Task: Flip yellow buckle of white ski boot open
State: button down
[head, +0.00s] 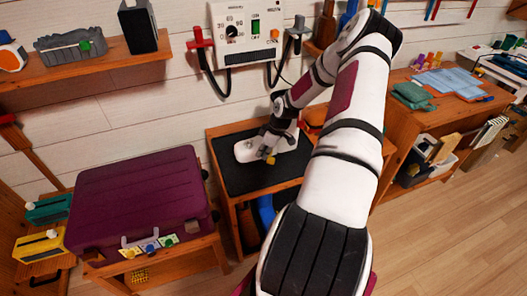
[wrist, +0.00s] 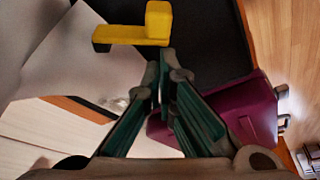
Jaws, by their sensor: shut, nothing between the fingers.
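The white ski boot (head: 247,152) lies on a black-topped wooden stand, partly hidden behind my gripper (head: 272,140). Its yellow buckle (head: 268,159) shows as a small spot at the boot's near edge. In the wrist view the yellow buckle (wrist: 156,24) is an L-shaped block with a raised end at right and a dark piece at its left end. The white boot surface (wrist: 75,60) fills the left. My gripper (wrist: 165,70) has its green fingers shut and empty, tips just below the buckle in the picture. I cannot tell whether they touch it.
A purple suitcase (head: 140,195) stands on a bench left of the stand (head: 228,170). A white control panel (head: 247,35) with hanging cables is on the wall behind. A wooden desk (head: 400,120) is at right. The floor (head: 440,220) at the front right is clear.

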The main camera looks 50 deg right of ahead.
jog(key=shift+s, duration=0.1)
jog(key=shift+s+a+p, duration=0.4)
jog(key=shift+a+p, duration=0.15)
jog(key=shift+a, duration=0.05)
